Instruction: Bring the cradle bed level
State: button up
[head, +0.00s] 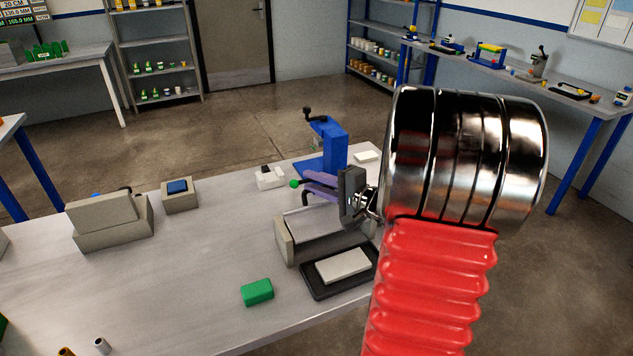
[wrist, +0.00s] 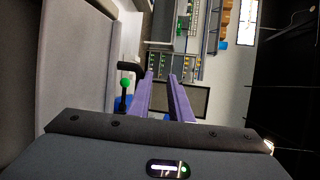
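The cradle (head: 285,244) is a grey trough on the bench with a pale smooth bed (head: 312,222) between its ends; I cannot tell the bed's exact tilt. A large grey surface, seemingly the cradle, fills the left of the wrist view (wrist: 70,60). My gripper (head: 306,182) reaches in over the cradle's far side, its purple fingers apart and empty. In the wrist view the fingers (wrist: 162,75) have a clear gap between them. A green ball knob (head: 294,183) with a black handle (head: 306,198) is beside the fingertips. In the wrist view the knob (wrist: 125,83) lies left of both fingers.
A black tray (head: 312,292) with a pale slab stands in front of the cradle, beside a green block (head: 257,291). A blue press (head: 328,143) and a white box (head: 270,178) stand behind. Grey blocks (head: 108,225) sit at left. The bench between is clear.

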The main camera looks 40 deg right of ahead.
jog(key=shift+s, duration=0.1)
jog(key=shift+s+d+r, duration=0.1)
jog(key=shift+s, duration=0.35)
jog(key=v, duration=1.2)
jog(key=shift+s, duration=0.35)
